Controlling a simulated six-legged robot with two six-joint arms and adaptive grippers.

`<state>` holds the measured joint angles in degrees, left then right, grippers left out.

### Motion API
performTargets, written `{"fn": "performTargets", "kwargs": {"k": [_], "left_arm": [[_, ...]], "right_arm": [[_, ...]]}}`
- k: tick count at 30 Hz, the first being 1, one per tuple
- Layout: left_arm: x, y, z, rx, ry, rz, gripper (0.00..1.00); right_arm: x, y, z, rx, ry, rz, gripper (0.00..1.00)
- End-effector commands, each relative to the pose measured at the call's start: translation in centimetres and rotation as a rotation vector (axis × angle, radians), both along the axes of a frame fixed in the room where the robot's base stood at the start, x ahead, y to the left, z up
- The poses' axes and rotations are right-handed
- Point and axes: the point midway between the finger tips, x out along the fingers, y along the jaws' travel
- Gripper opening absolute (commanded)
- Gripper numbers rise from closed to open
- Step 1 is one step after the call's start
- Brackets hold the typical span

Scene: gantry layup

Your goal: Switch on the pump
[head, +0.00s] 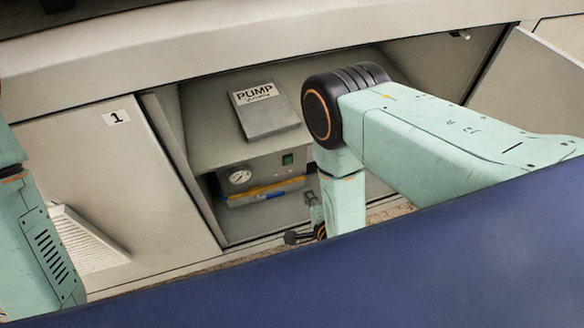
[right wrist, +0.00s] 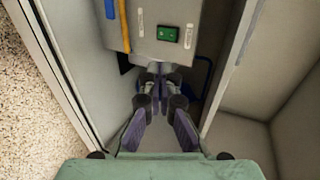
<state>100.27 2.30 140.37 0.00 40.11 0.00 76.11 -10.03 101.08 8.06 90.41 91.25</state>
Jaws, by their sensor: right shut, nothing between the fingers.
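The pump (head: 262,172) is a grey box with a round gauge, low inside the open cabinet. Its green switch (head: 288,159) is on the front face, at the right end. In the right wrist view the pump's face (right wrist: 150,38) and the green switch (right wrist: 168,34) are at the top. My right gripper (right wrist: 158,72) is shut and empty, its tips just below the pump's edge in that view. I cannot tell whether they touch it. In the head view the right gripper (head: 314,210) shows only small, right of the pump. My left gripper is out of view.
A tilted PUMP sign (head: 264,107) stands above the pump. Yellow and blue strips run along the pump's base. The cabinet door marked 1 (head: 110,180) is at the left; another open door panel (head: 530,90) is at the right. A blue surface (head: 350,285) covers the foreground.

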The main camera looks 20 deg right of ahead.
Motion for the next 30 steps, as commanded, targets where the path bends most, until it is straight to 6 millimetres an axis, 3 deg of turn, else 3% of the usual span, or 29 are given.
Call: {"fn": "performTargets", "kwargs": {"k": [5,10,25,30], "left_arm": [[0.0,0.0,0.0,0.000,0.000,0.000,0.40],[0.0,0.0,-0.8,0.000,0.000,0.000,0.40],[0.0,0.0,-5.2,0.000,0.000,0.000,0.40],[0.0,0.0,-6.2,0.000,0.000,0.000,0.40]], "right_arm": [[0.0,0.0,0.0,-0.001,0.002,0.000,0.00],[1.3,0.0,-0.7,-0.002,0.000,0.000,0.00],[9.3,0.3,-4.5,-0.003,0.000,0.000,0.00],[11.7,0.4,-4.0,-0.003,0.000,0.001,0.00]]}}
